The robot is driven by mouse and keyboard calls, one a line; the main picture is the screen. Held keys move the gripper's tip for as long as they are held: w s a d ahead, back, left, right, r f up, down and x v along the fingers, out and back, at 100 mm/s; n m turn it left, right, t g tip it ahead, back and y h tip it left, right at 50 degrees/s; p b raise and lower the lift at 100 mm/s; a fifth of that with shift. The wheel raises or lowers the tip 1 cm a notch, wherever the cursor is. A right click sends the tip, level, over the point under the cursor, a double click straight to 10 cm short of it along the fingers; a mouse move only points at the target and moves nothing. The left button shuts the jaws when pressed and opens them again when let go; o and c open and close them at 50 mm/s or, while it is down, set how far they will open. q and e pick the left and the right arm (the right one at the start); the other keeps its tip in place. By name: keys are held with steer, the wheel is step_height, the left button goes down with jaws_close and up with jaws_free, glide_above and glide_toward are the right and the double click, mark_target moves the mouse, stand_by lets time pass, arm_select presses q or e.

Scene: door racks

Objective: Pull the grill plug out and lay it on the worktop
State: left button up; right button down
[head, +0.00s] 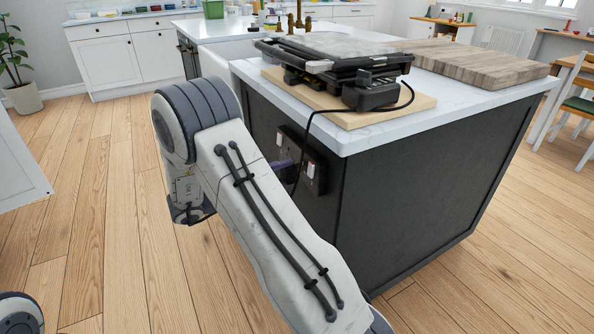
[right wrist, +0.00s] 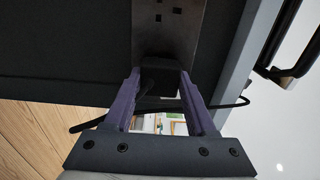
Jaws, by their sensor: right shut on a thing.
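The grill (head: 340,58) is a dark, flat appliance on a wooden board on the worktop (head: 440,96). Its black cable (head: 309,125) hangs over the worktop edge to the socket plate (head: 315,172) on the island's dark side. In the right wrist view, the black grill plug (right wrist: 160,76) sits between the purple fingers of my right gripper (right wrist: 160,92), which is shut on it. The plug is up against the metal socket plate (right wrist: 166,22); how deep it sits is hidden. In the head view my right arm largely hides the gripper. My left gripper is out of view.
A thick wooden chopping block (head: 480,68) lies at the right of the worktop. The worktop's front corner, right of the board (head: 415,106), is bare. A sink and brass tap (head: 297,18) are behind the grill.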

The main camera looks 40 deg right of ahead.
mark_target(283, 174)
steer(key=shift+v, duration=1.9)
steer(key=shift+b+v, duration=0.4)
steer(key=shift+v, duration=1.1)
step_height(283, 174, up, 21)
steer(key=p, duration=1.3)
steer(key=shift+w, duration=0.1)
